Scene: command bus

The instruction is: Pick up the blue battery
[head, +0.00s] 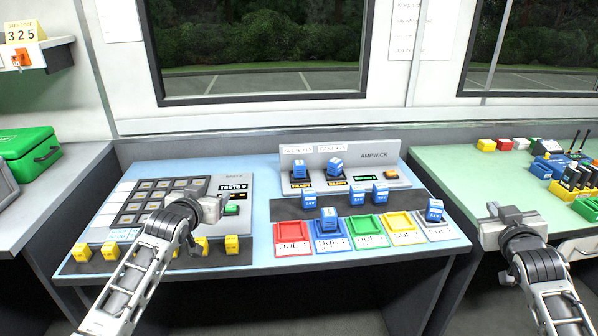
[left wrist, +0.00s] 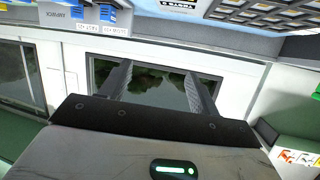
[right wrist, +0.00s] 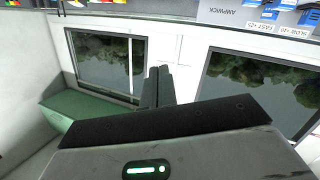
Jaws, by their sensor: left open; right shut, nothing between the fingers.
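Several blue batteries with white labels stand on the blue table (head: 262,180). One battery (head: 302,165) and another battery (head: 335,168) sit in the grey AMPWICK charger (head: 372,158). Others, such as this battery (head: 357,194), stand on the dark strip in front. One battery (head: 328,217) is in the blue tray and one (head: 434,210) at the grey tray. My left gripper (head: 213,207) is open and empty over the keypad panel, left of the batteries; its fingers show in the left wrist view (left wrist: 158,88). My right gripper (head: 490,217) is shut and empty, right of the batteries.
Red (head: 292,233), green (head: 368,232) and yellow (head: 404,228) trays line the table's front. A keypad panel (head: 160,195) and several yellow blocks are at left. A green side table (head: 450,165) with radios and small boxes is at right. A gap separates the tables.

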